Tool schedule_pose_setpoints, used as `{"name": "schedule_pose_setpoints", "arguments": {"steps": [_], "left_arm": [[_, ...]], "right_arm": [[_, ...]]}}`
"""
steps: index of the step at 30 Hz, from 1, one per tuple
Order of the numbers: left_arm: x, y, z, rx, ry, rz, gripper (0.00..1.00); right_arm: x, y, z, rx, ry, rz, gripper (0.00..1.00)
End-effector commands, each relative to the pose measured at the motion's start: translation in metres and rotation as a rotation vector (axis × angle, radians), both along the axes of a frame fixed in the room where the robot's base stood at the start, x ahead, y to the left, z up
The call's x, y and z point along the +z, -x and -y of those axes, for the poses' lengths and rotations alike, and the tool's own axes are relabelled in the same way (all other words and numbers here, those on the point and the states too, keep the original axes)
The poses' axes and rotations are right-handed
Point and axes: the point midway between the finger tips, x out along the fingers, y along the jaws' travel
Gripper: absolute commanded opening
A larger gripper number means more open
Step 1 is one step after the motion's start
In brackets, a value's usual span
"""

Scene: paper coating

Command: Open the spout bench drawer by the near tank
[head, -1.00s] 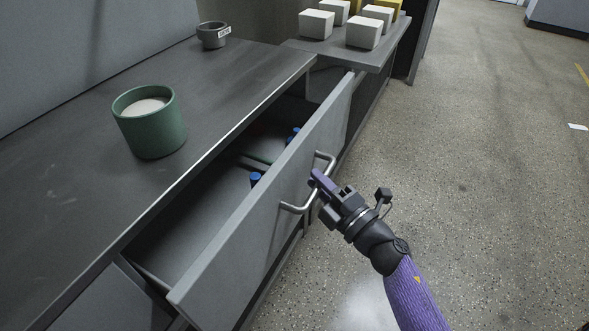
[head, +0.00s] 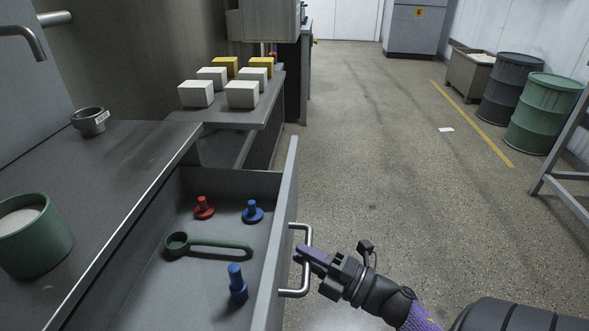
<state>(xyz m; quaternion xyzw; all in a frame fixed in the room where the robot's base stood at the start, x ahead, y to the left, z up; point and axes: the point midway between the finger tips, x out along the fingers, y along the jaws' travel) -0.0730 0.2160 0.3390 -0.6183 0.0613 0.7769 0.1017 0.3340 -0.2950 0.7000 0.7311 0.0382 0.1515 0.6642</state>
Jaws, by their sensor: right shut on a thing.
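The drawer (head: 287,215) under the grey bench stands pulled well out in the head view. Its silver bar handle (head: 308,236) is on the front face. My right gripper (head: 303,254) is shut on the handle, with its arm coming from the lower right. Inside the drawer lie a red stopper-like piece (head: 204,208), two blue ones (head: 252,212) (head: 237,284) and a green tool with a ring end and long loop (head: 210,246). My left gripper is not in view.
White and yellow blocks (head: 242,95) sit on a shelf beyond. Drums (head: 545,113) stand far right. The floor (head: 400,175) between is open.

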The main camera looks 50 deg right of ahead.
Motion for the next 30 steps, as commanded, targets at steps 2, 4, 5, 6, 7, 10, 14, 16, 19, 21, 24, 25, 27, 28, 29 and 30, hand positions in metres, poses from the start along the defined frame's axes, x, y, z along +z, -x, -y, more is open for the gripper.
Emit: {"name": "schedule_pose_setpoints", "arguments": {"steps": [2, 4, 5, 6, 7, 10, 14, 16, 19, 21, 24, 25, 27, 28, 29, 30], "left_arm": [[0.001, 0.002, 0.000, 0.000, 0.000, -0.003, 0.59], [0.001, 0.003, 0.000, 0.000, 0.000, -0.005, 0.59], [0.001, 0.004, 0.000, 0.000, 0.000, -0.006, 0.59], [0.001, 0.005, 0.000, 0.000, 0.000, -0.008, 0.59], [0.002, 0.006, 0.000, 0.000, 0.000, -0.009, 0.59], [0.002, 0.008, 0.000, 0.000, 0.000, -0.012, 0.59], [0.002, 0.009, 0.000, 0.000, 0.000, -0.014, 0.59], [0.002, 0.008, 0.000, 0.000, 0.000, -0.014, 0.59], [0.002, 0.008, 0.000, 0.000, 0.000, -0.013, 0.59], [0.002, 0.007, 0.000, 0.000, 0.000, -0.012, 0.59], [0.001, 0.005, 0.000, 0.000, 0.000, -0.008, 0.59], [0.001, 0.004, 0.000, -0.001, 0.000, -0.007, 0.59], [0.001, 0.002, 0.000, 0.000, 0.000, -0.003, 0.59], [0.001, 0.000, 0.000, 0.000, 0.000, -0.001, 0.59], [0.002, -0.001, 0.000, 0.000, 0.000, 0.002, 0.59], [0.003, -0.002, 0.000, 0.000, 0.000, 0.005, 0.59]], "right_arm": [[0.000, 0.001, 0.002, -0.002, 0.001, 0.000, 0.00], [0.000, 0.002, 0.002, -0.002, 0.001, 0.000, 0.00], [0.000, 0.002, 0.003, -0.002, 0.001, 0.000, 0.00], [0.000, 0.002, 0.003, -0.002, 0.001, 0.000, 0.00], [0.000, 0.003, 0.003, -0.002, 0.001, 0.000, 0.00], [0.000, 0.002, 0.003, -0.002, 0.001, 0.000, 0.00], [0.000, 0.002, 0.003, -0.002, 0.001, 0.000, 0.00], [0.000, 0.002, 0.003, -0.002, 0.000, 0.000, 0.33], [0.000, 0.002, 0.002, -0.001, 0.000, 0.000, 0.54], [0.000, 0.002, 0.002, -0.001, 0.000, 0.000, 0.55], [0.000, 0.002, 0.002, -0.001, 0.000, 0.000, 0.55], [0.000, 0.002, 0.002, -0.001, 0.000, 0.000, 0.55], [0.000, 0.003, 0.002, -0.001, 0.000, 0.000, 0.55], [0.000, 0.004, 0.003, -0.001, -0.001, 0.000, 0.55], [0.000, 0.007, 0.003, -0.002, -0.002, -0.001, 0.55], [-0.001, 0.013, 0.005, -0.002, -0.004, -0.003, 0.55]]}}
